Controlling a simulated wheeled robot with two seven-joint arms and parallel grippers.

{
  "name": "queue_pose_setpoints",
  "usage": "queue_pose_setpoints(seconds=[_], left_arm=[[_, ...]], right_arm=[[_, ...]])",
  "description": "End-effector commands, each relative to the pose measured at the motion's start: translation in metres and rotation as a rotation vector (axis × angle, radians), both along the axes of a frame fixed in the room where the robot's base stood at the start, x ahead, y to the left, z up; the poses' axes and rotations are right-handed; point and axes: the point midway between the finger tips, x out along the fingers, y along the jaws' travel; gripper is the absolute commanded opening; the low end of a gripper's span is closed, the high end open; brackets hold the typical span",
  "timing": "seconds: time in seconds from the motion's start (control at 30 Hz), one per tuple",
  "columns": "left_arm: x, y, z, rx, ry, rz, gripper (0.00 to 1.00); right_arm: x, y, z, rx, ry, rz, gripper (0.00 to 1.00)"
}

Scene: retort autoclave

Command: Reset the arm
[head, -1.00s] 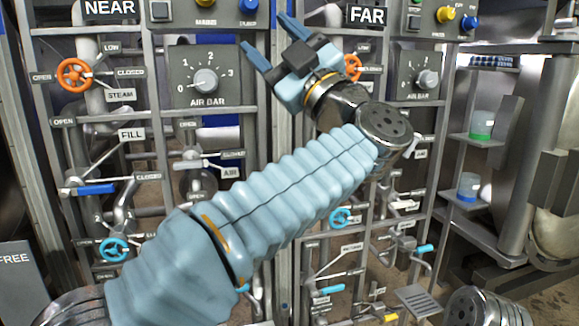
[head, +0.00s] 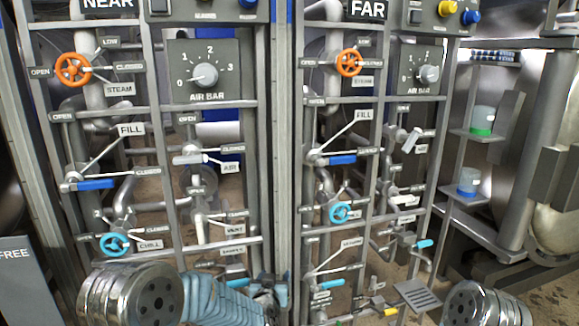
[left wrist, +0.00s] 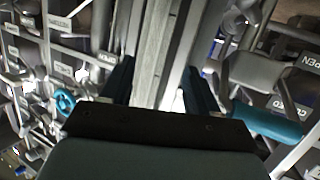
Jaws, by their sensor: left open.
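My left arm (head: 215,301) is low along the bottom edge in the head view, its pale blue sleeve running right from a shiny metal joint. My left gripper (head: 268,286) is at its end, small and partly hidden, in front of the lower part of the panels. In the left wrist view the left gripper (left wrist: 160,88) has its two dark blue fingers apart, with nothing between them but a grey post behind. My right gripper is not in view.
The NEAR panel (head: 210,75) and FAR panel (head: 418,76) stand ahead with pipes, orange and cyan handwheels and levers. A cyan lever handle (left wrist: 268,122) is close to the right finger in the left wrist view. Shelves with two jars (head: 482,120) stand at the right.

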Motion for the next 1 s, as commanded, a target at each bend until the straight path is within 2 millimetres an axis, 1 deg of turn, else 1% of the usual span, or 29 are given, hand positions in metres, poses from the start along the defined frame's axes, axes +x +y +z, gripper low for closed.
queue_pose_setpoints(seconds=[0.03, 0.07, 0.1, 0.17, 0.2, 0.27, 0.3, 0.37, 0.4, 0.47, 0.5, 0.6, 0.63, 0.67, 1.0], left_arm=[[-0.016, 0.012, -0.04, -0.005, 0.098, -0.01, 0.6], [-0.027, 0.017, -0.062, -0.01, 0.159, -0.02, 0.6], [-0.045, 0.024, -0.091, -0.021, 0.242, -0.031, 0.6], [-0.075, 0.035, -0.132, -0.042, 0.369, -0.044, 0.6], [-0.099, 0.041, -0.158, -0.058, 0.458, -0.051, 0.6], [-0.138, 0.05, -0.193, -0.086, 0.59, -0.058, 0.6], [-0.166, 0.056, -0.214, -0.108, 0.68, -0.061, 0.6], [-0.209, 0.061, -0.238, -0.142, 0.811, -0.068, 0.6], [-0.237, 0.063, -0.251, -0.166, 0.892, -0.069, 0.6], [-0.276, 0.066, -0.264, -0.199, 1.003, -0.07, 0.6], [-0.299, 0.067, -0.27, -0.218, 1.066, -0.072, 0.6], [-0.343, 0.067, -0.277, -0.258, 1.188, -0.075, 0.6], [-0.352, 0.067, -0.277, -0.267, 1.213, -0.075, 0.6], [-0.355, 0.067, -0.278, -0.27, 1.221, -0.074, 0.6], [-0.355, 0.067, -0.278, -0.27, 1.221, -0.074, 0.6]], right_arm=[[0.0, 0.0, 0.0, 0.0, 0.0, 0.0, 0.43], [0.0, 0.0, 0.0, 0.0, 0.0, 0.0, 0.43], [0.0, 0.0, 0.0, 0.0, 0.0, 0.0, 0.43], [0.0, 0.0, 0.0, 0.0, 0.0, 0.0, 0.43], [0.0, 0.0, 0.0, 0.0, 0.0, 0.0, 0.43], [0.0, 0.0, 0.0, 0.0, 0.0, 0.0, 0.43], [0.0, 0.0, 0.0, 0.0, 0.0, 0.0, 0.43], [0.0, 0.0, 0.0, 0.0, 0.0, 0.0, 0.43], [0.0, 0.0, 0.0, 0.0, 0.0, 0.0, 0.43], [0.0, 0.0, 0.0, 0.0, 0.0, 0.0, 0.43], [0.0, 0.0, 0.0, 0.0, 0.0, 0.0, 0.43], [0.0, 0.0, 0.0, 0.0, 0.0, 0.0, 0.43], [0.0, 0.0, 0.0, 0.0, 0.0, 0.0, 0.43], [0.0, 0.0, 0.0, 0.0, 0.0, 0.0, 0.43], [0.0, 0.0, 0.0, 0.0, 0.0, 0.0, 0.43]])
